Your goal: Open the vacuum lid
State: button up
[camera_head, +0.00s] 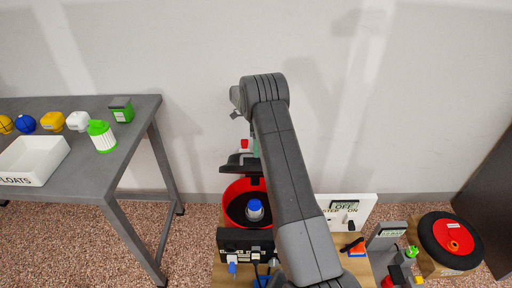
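A red round container (233,188) with a dark inside stands on the low wooden surface at bottom centre, partly behind my arm. A blue-and-white piece (255,210) shows within its dark middle. A black wheel-like round thing with a red disc (452,237) and an orange knob lies at the right. I cannot tell for sure which of these is the vacuum, and no lid is clearly made out. My arm rises through the middle and hides much behind it. A dark part (240,168) above the red container may be my gripper; its fingers are not clear.
A grey table (140,103) at left holds a white tray (62,150), a green-and-white bottle (103,137) and several small coloured things. A white switch panel (362,199) and a grey device (386,234) stand right of my arm. Carpet is free between table and container.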

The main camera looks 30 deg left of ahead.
jog(key=shift+w+f, duration=0.1)
jog(key=p+v, duration=0.5)
jog(key=v, duration=0.9)
jog(key=shift+s, duration=0.2)
dwell(0.4)
jog(key=b+x, duration=0.4)
jog(key=x, duration=0.9)
jog(key=shift+f+b, duration=0.35)
